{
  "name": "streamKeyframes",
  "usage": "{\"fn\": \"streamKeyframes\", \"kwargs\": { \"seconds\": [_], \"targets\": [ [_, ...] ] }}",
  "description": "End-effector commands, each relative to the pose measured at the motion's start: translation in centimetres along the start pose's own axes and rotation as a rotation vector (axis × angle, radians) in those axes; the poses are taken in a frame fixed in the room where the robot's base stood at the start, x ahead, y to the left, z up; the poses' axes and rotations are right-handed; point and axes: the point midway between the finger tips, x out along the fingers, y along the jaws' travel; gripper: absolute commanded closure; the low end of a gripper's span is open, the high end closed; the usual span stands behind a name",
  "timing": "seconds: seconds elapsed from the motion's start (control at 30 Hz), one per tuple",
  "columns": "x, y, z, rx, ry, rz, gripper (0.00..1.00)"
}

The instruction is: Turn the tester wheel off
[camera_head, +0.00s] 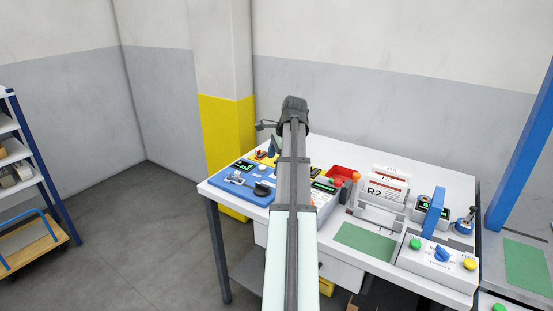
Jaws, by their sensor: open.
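My arm reaches up the middle of the view over the white workbench (345,150). Its wrist is at the top, and only a small part of my gripper (274,146) shows left of the wrist; it is open, with no object seen in it. I cannot tell for sure which part is the tester wheel. A blue tester-like board (222,182) with a lit green display (244,168) and a dark round part (262,189) lies on the left of the bench. A blue knob (442,254) sits on a white control box (420,260) at the right front.
A white device (325,199) with a display is partly hidden behind my arm. Open floor (140,235) lies left; a shelf (25,150) stands far left.

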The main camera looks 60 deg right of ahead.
Motion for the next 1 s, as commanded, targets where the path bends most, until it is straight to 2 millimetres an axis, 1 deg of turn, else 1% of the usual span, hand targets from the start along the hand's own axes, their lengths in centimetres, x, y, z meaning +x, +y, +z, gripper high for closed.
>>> {"fn": "streamKeyframes", "kwargs": {
  "seconds": [0.2,0.4,1.0],
  "targets": [
    [-0.22,-0.53,-0.31,-0.137,-0.003,0.033,0.08],
    [-0.29,-0.67,-0.44,-0.198,-0.006,0.048,0.08],
    [-0.29,-0.65,-0.44,-0.207,-0.006,0.050,0.08]
  ]
}}
